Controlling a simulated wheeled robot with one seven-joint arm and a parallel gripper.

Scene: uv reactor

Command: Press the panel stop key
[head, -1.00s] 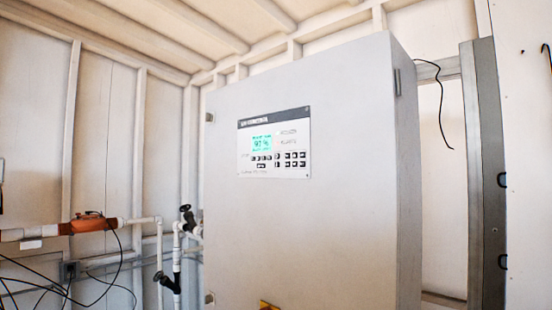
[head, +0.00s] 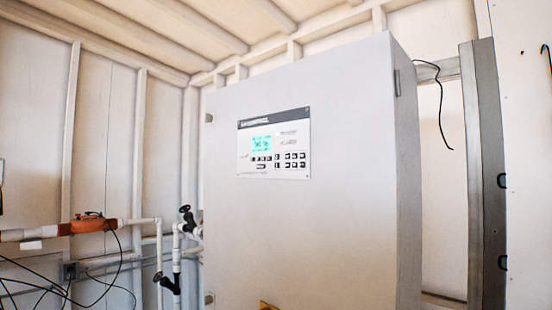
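The control panel (head: 274,144) is a pale plate with a dark header strip, set high on the front of a large white cabinet (head: 300,235). It has a lit cyan display (head: 262,144) at its left. Several small dark keys (head: 290,160) sit in rows below and to the right of the display. The key labels are too small to read, so I cannot tell which one is the stop key. My gripper is not in view.
A grey metal post (head: 483,175) stands right of the cabinet. White pipes with black valves (head: 187,215) and an orange fitting (head: 90,224) run along the left wall. Black cables (head: 115,265) hang at lower left. The space before the panel looks clear.

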